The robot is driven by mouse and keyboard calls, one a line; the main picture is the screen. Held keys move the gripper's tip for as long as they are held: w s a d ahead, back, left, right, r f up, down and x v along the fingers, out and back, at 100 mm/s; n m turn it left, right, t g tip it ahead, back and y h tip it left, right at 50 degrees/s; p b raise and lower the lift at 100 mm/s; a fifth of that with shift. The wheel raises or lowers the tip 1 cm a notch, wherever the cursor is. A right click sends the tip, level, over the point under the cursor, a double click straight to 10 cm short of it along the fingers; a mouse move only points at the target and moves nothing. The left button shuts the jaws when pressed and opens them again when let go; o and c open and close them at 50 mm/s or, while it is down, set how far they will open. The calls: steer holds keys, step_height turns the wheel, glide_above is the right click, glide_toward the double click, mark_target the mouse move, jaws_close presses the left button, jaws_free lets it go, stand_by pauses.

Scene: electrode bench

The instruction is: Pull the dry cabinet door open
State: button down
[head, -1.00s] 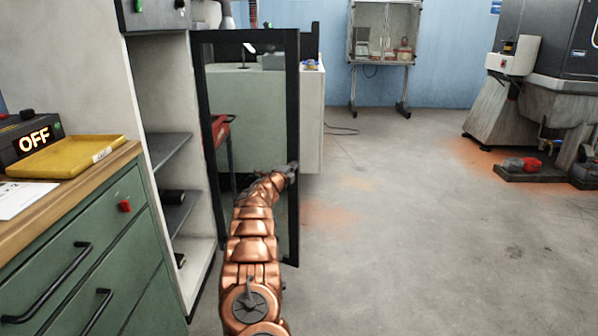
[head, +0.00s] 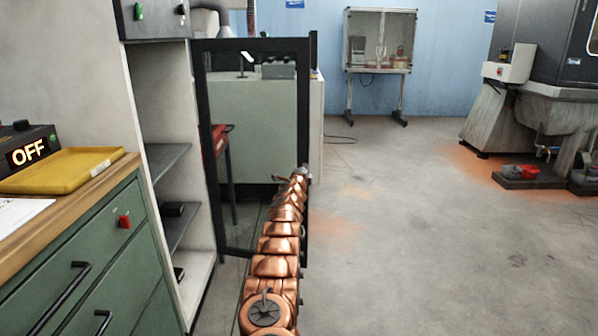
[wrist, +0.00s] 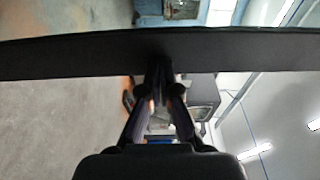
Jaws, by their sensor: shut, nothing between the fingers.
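The dry cabinet (head: 160,95) stands at the left in the head view, with its shelves showing. Its door, a black frame (head: 303,110) around a clear pane, stands swung open, out to the right of the cabinet. My gripper (head: 304,172) is at the door's free right edge, about mid-height, and is shut with nothing in it. In the wrist view a dark bar of the door frame (wrist: 60,55) crosses the picture just beyond my gripper (wrist: 160,88). I cannot tell whether the fingertips touch it. No handle shows clearly.
A green drawer bench (head: 85,250) with a yellow tray (head: 60,170) is close at the left. A pale counter (head: 316,130) stands behind the door. A glass case on a stand (head: 380,40) and a machine (head: 540,100) are farther back. The floor (head: 420,240) at the right is clear.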

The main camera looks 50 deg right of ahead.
steer(key=shift+f+b, duration=0.1)
steer(key=shift+b, duration=0.25)
stand_by(0.3)
steer(key=b+v, duration=0.8)
steer(key=v, duration=0.1)
steer(key=shift+s+b, duration=0.2)
steer(key=shift+b, duration=0.15)
stand_by(0.7)
steer(key=shift+s+a+b, duration=0.25)
steer(key=shift+a+b, duration=0.25)
steer(key=shift+b, duration=0.6)
steer(key=shift+a+f+b, duration=0.1)
steer(key=shift+a+b, duration=0.1)
steer(key=shift+b, duration=0.25)
steer(key=shift+s+a+b, duration=0.1)
steer(key=shift+a+b, duration=0.25)
steer(key=shift+b, duration=0.3)
